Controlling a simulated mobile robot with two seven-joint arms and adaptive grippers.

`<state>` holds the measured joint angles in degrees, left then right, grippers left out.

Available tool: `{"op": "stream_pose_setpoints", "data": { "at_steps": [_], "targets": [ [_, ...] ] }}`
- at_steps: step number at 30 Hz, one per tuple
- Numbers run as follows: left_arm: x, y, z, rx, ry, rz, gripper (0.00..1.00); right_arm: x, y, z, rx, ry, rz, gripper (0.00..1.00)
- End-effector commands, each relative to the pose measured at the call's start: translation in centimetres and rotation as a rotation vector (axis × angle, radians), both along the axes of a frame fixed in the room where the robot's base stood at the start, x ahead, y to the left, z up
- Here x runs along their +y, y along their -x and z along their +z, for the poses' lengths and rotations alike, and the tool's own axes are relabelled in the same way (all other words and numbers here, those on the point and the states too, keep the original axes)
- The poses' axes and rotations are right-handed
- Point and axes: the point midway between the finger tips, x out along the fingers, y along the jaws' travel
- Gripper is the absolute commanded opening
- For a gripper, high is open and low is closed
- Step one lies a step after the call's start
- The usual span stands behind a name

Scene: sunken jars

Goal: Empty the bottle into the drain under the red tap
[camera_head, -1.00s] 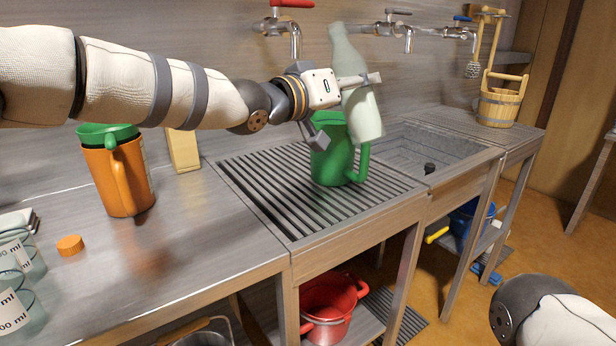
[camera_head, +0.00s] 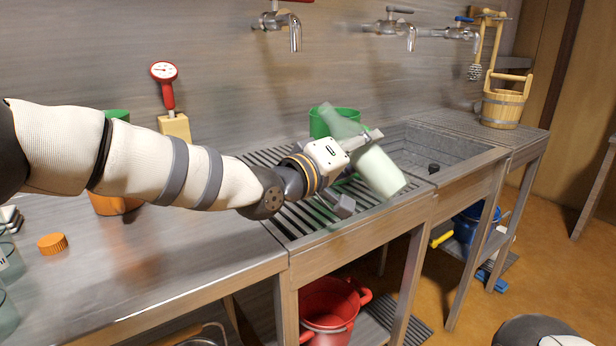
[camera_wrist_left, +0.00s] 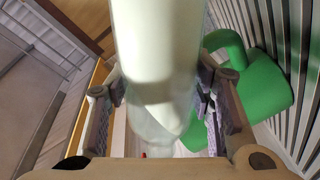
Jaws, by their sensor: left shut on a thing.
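A pale green, milky bottle (camera_head: 378,172) is held in my left gripper (camera_head: 358,168). It is tilted, neck up to the left and base down to the right, above the slatted drain (camera_head: 300,222). The left wrist view shows the bottle (camera_wrist_left: 158,50) between both fingers. The tap with the red handle (camera_head: 284,22) is on the wall behind; its handle is mostly cut off by the top edge. A green jug (camera_head: 340,117) stands on the drain behind the bottle, partly hidden. It also shows in the left wrist view (camera_wrist_left: 258,88). My right gripper is out of view.
A grey-handled tap (camera_head: 395,26) and a blue-handled tap are further right, near a stone basin (camera_head: 452,145). An orange jug (camera_head: 116,206) is mostly hidden behind my left arm. An orange cap (camera_head: 52,243) lies on the counter. A wooden bucket (camera_head: 502,107) stands far right.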

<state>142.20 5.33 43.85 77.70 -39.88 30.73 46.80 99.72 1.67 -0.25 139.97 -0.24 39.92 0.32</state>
Motion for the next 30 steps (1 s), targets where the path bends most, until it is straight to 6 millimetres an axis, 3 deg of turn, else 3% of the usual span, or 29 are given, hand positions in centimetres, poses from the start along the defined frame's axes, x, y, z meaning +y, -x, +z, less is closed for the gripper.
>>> {"op": "stream_pose_setpoints", "data": {
  "at_steps": [6,10,14,30],
  "targets": [
    [-0.8,0.8,-4.0,0.133,0.132,0.001,0.06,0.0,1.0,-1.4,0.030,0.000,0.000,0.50],
    [-1.1,1.2,-0.7,0.260,0.275,0.000,0.06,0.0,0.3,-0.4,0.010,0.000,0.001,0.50],
    [-1.1,1.1,-1.1,0.272,0.277,0.001,0.06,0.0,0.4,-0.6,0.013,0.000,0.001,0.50],
    [-0.8,1.1,2.4,0.467,0.474,0.001,0.06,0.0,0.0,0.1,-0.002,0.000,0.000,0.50]
  ]
}}
